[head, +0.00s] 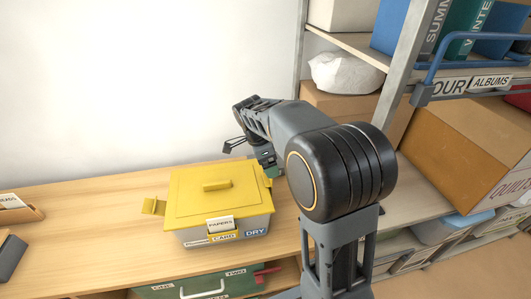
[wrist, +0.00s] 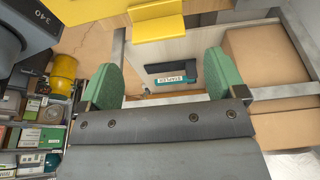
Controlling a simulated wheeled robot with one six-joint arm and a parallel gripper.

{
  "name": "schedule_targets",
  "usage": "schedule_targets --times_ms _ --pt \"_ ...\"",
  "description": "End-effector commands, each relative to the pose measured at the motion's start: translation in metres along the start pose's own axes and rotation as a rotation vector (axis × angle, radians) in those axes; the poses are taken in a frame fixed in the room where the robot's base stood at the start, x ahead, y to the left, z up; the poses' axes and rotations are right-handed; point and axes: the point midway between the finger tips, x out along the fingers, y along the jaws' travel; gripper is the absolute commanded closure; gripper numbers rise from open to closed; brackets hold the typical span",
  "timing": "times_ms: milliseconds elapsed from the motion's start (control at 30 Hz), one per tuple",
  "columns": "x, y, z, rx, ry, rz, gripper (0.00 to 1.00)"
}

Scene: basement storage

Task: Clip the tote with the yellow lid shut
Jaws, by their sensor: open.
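The tote (head: 222,231) is a grey box with a yellow lid (head: 187,190), standing on the wooden bench. Its left yellow clip (head: 153,206) sticks outward, away from the wall of the tote. The right side is partly hidden by my arm. In the wrist view, the yellow lid (wrist: 65,22) is at the top left, and a yellow flap (wrist: 157,27), apparently the right clip, juts out at the top centre. My gripper (head: 250,150) is near the tote's back right corner. Its green fingers (wrist: 160,80) are wide apart with nothing held between them, below the flap in the wrist view.
A shelf rack with cardboard boxes (head: 465,145) and a white bag (head: 345,73) stands to the right. A green case (head: 200,285) sits below the bench top. A brown tray (head: 18,212) is at far left. The bench left of the tote is mostly clear.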

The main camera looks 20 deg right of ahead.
Motion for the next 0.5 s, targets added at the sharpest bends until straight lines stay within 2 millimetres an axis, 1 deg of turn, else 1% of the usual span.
schedule_targets --times_ms 33,100,200,333,500 --pt "-0.008 0.0 0.0 0.0 -0.001 -0.003 0.11" --pt "-0.019 0.0 0.0 0.001 -0.001 -0.003 0.11" --pt "-0.03 0.0 0.0 0.001 -0.001 -0.002 0.11" --pt "-0.038 0.0 0.0 0.0 -0.001 -0.001 0.11" --pt "-0.042 0.0 0.0 0.0 -0.001 0.0 0.11"
